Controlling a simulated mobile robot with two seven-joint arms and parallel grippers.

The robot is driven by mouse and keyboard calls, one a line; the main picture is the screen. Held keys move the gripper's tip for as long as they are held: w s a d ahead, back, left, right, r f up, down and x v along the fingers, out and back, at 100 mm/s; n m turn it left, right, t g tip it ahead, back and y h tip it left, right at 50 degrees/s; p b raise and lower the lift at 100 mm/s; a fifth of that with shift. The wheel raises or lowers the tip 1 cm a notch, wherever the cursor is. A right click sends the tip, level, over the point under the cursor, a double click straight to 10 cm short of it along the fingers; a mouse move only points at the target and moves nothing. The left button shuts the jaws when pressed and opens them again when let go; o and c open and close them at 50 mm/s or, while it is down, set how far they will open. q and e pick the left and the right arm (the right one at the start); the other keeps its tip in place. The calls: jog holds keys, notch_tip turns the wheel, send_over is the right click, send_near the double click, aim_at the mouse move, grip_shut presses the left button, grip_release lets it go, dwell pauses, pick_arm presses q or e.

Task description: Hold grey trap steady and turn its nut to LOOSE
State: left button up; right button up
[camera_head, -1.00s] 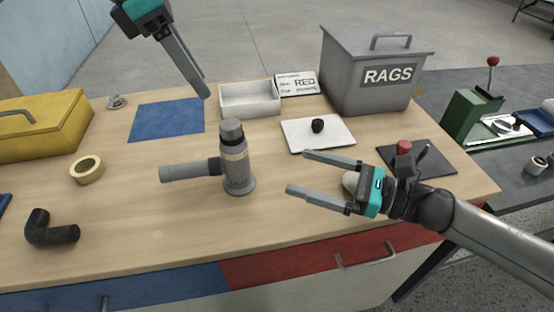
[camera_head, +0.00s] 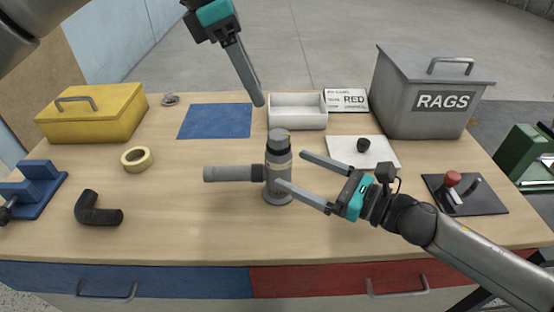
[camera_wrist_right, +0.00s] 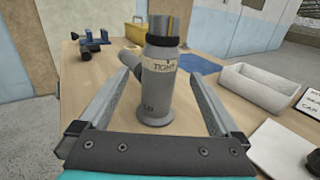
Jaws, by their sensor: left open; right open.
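The grey trap (camera_head: 278,187) stands upright on the workbench, with a side pipe (camera_head: 233,173) pointing left. Its nut (camera_head: 278,158) is the pale band near the top, under a dark cap. In the right wrist view the trap (camera_wrist_right: 155,98) stands ahead between my open fingers, and the nut (camera_wrist_right: 159,64) carries lettering that looks like "TIGHT". My right gripper (camera_head: 289,170) is open, its fingertips close to the trap's right side; contact is unclear. My left gripper (camera_head: 259,102) is high above the back of the bench, open and empty, one finger plainly visible.
Behind the trap are a blue mat (camera_head: 215,121), a white tray (camera_head: 297,124) and a RED card (camera_head: 346,100). The RAGS bin (camera_head: 405,105) stands back right, a yellow box (camera_head: 92,123) back left. A tape roll (camera_head: 136,159) and black elbow (camera_head: 97,213) lie left. The front middle is clear.

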aim_at(250, 171)
jog(key=shift+x, duration=2.8)
